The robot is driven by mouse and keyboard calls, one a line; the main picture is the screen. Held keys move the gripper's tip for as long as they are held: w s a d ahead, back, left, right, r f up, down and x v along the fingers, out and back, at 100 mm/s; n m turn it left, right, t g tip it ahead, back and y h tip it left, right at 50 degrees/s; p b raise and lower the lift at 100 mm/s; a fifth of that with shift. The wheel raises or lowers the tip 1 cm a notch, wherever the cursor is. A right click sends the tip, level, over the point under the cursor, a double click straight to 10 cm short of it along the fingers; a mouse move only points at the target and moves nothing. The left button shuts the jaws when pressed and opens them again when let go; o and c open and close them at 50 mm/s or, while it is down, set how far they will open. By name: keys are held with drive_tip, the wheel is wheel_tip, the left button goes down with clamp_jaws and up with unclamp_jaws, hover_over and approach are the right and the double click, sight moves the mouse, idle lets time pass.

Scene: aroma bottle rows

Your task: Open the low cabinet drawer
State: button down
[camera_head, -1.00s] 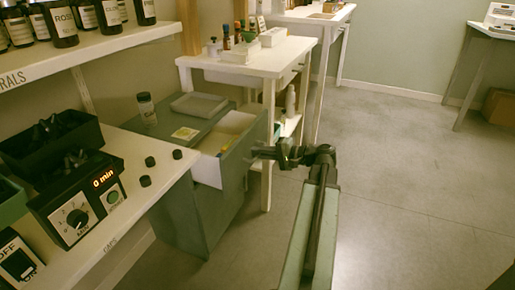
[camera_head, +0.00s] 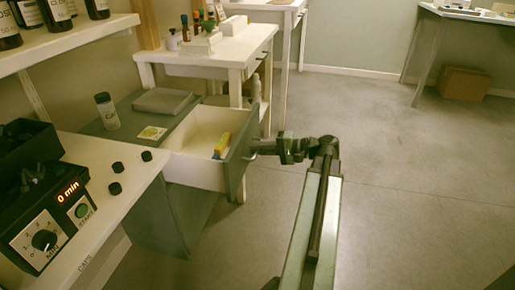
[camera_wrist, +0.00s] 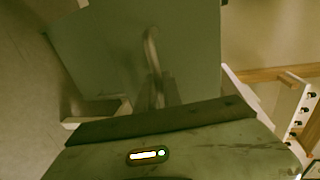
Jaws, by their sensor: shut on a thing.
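The low grey-green cabinet (camera_head: 165,215) stands beside the white shelf. Its top drawer (camera_head: 240,158) is pulled well out, with its pale inside and a yellow and blue object (camera_head: 222,145) showing. My gripper (camera_head: 257,148) is at the drawer front's outer face, shut on the handle. In the wrist view the curved metal handle (camera_wrist: 152,50) runs down between my gripper's fingers (camera_wrist: 157,92), against the drawer front (camera_wrist: 195,45). The finger contact itself is small and dim.
A white table (camera_head: 215,55) stands close behind the drawer.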

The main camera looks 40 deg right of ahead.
drive_tip(key=c, duration=1.8)
unclamp_jaws()
drive_tip(key=shift+w+d, duration=0.1)
drive_tip(key=shift+p+v, duration=0.8)
drive_tip(key=shift+v, duration=3)
